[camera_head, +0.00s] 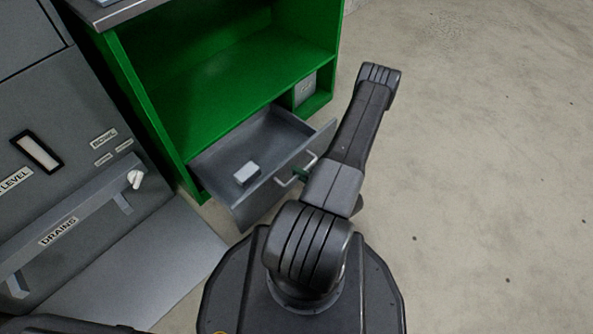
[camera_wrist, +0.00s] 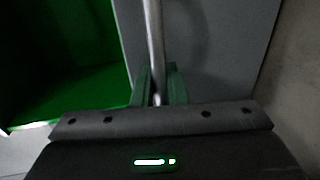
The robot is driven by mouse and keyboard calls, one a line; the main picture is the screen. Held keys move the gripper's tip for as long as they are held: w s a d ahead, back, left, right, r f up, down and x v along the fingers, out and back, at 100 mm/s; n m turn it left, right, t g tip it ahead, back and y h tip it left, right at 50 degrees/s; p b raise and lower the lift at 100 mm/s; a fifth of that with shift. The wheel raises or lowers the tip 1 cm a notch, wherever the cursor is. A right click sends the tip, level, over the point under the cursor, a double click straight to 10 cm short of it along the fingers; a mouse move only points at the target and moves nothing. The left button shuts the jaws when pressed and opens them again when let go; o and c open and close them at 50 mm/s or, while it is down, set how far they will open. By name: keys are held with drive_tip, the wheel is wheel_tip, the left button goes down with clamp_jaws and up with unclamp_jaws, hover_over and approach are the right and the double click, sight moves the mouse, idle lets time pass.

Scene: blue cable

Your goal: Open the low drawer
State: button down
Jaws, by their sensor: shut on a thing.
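The low drawer (camera_head: 262,128) is grey and sits at the bottom of a green cabinet (camera_head: 215,75). It stands pulled out, with its inside showing and a small light block (camera_head: 247,173) lying in it. Its metal handle (camera_head: 285,182) is on the front panel. My gripper (camera_head: 302,172) is at the handle, largely hidden by my arm in the head view. In the wrist view the green fingers of my gripper (camera_wrist: 160,88) are shut on the handle bar (camera_wrist: 155,45), with the grey drawer front (camera_wrist: 215,50) behind.
A grey machine (camera_head: 60,150) with a "DRAINS" label stands left of the cabinet, with a grey plate (camera_head: 150,265) on the floor before it. A small grey box (camera_head: 304,90) sits in the cabinet's right compartment. The concrete floor (camera_head: 480,170) to the right is clear.

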drive_tip(key=shift+s+d, duration=0.15)
drive_tip(key=c, duration=1.5)
unclamp_jaws()
drive_tip(key=p+v, duration=0.3)
drive_tip(key=v, duration=1)
drive_tip(key=shift+s+d+p, duration=0.2)
drive_tip(key=shift+d+p, duration=0.1)
drive_tip(key=shift+p, duration=0.05)
drive_tip(key=b+x, duration=0.3)
drive_tip(key=x, duration=0.8)
drive_tip(key=shift+w+a, duration=0.15)
drive_tip(key=shift+a, duration=0.05)
